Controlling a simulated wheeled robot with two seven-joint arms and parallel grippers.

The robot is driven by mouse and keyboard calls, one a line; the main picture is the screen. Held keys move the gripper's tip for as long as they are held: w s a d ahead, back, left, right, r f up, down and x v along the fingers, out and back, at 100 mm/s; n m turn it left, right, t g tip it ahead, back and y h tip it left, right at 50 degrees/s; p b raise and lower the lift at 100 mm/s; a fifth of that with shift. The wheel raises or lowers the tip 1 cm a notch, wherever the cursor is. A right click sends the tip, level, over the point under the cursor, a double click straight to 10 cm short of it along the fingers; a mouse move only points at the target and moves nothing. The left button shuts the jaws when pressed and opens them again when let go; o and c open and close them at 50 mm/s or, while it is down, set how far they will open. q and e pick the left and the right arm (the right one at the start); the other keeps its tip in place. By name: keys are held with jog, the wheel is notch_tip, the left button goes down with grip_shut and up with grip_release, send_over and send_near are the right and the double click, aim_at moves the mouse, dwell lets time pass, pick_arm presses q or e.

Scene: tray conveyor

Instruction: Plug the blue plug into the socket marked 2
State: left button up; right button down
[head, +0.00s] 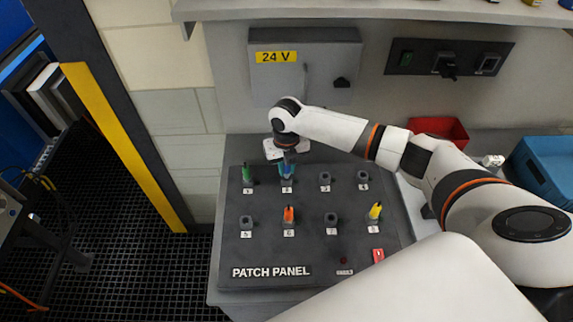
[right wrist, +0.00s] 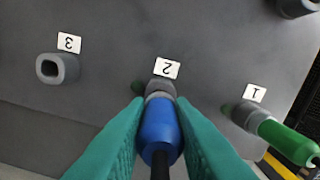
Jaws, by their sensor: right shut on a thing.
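My right gripper (head: 287,166) is shut on the blue plug (right wrist: 158,130), which sits between its teal fingers in the right wrist view. The plug is at the socket marked 2 (right wrist: 160,88) on the dark patch panel (head: 262,203). Its grey front end lines up with that socket and meets its mouth; I cannot tell how deep it sits. In the head view the blue plug (head: 286,174) shows just under the gripper, above the label 2. My left gripper is not in view.
A green plug (head: 247,174) stands in socket 1, close beside. An orange plug (head: 289,215) is in socket 6 and a yellow plug (head: 375,211) in socket 8. Socket 3 (right wrist: 57,68) is empty. A grey 24 V box (head: 330,65) is on the wall behind.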

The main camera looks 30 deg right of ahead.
jog(key=shift+f+b, duration=0.6)
jog(key=shift+f, duration=0.45)
jog(key=c, duration=1.2)
grip_release()
notch_tip(320, 180, up, 12)
jog(key=b, duration=0.2)
jog(key=shift+b, duration=0.4)
jog(key=shift+s, duration=0.1)
